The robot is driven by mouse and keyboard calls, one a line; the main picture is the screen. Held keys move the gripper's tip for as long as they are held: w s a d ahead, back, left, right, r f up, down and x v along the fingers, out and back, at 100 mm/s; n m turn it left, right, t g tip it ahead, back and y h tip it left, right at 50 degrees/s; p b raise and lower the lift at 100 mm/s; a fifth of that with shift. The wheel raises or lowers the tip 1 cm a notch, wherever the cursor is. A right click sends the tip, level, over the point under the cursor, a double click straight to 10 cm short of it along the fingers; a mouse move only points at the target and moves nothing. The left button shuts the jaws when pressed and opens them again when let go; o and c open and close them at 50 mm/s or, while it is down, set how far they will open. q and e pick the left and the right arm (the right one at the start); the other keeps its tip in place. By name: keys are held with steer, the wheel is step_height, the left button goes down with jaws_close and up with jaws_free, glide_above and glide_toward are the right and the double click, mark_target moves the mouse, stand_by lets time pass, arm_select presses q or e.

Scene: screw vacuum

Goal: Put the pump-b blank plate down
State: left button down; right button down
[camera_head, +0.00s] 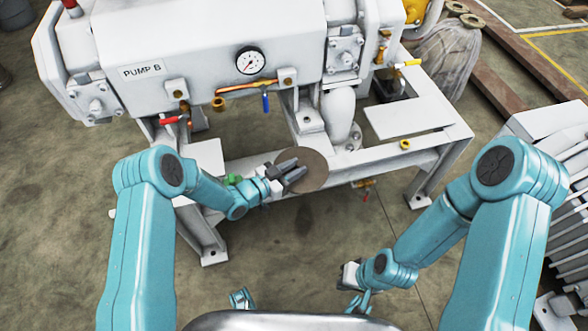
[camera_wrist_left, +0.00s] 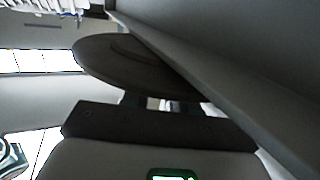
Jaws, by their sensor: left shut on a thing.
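The blank plate (camera_head: 302,170) is a round brown-grey disc in my left gripper (camera_head: 288,172), in front of the PUMP B frame's lower beam. The gripper is shut on the disc's left side. The plate also shows in the left wrist view (camera_wrist_left: 135,65), dark and seen at a slant, close to a pale grey beam (camera_wrist_left: 225,75). I cannot tell whether plate and beam touch. My right gripper (camera_head: 348,275) is low, in front of the frame and away from the plate; its fingers are too small and hidden to read.
The white PUMP B unit (camera_head: 215,45) stands on a pale steel frame (camera_head: 385,160) with a gauge, valves and pipes. A flat pale plate of the frame (camera_head: 400,118) lies at right. A grey finned unit (camera_head: 560,150) is at far right. Bare floor (camera_head: 310,235) lies in front.

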arm_select(q)
steer(key=shift+r, duration=0.15)
steer(key=shift+f, duration=0.25)
steer(key=c, duration=0.9)
jaws_free()
steer(key=shift+r, duration=0.1)
steer(key=shift+r, duration=0.1)
steer(key=shift+s+a+r, duration=0.1)
steer(key=shift+s+a, duration=0.05)
steer(key=shift+a, duration=0.1)
steer(key=p+v, duration=0.2)
steer(key=v, duration=0.9)
steer(key=shift+s+a, duration=0.15)
